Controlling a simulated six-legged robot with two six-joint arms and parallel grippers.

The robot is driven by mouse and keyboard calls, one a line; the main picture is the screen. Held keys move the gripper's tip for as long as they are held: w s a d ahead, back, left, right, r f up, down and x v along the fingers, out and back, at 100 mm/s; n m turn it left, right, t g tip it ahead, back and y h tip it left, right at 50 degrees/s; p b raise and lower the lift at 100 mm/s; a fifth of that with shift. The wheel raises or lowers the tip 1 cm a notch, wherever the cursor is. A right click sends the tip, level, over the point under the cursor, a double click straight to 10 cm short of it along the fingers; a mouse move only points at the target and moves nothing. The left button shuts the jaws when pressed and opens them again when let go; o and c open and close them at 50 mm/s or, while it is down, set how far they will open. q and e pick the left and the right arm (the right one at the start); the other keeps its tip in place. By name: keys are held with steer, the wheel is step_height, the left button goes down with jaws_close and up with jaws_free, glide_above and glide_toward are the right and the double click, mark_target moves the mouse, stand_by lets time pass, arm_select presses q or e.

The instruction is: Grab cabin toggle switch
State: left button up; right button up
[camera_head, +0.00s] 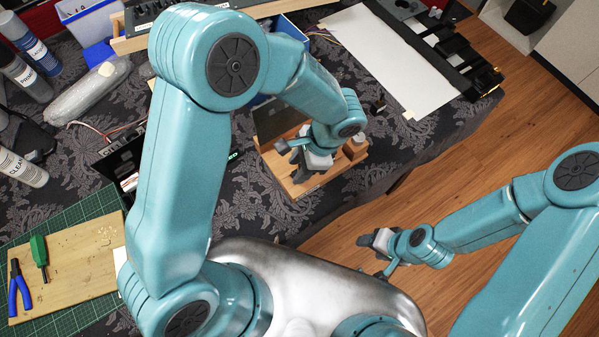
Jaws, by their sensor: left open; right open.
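My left gripper (293,162) reaches down over a wooden stand (308,184) near the table's front edge. Its dark fingers are open, and I see nothing held between them. A dark panel (278,120) stands upright on the wooden stand, just behind the gripper. I cannot make out the cabin toggle switch; my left arm and gripper cover part of the stand and panel. My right gripper (374,254) is open and empty, out over the wooden floor and away from the table.
A green cutting mat (97,204) with a wooden board (78,268), blue-handled pliers (20,289) and a green screwdriver (39,251) lies at the left. Several bottles stand at the upper left. A white sheet (388,60) lies at the back right.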

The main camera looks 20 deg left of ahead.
arm_select(q)
steer(key=shift+w, duration=0.1)
jaws_close()
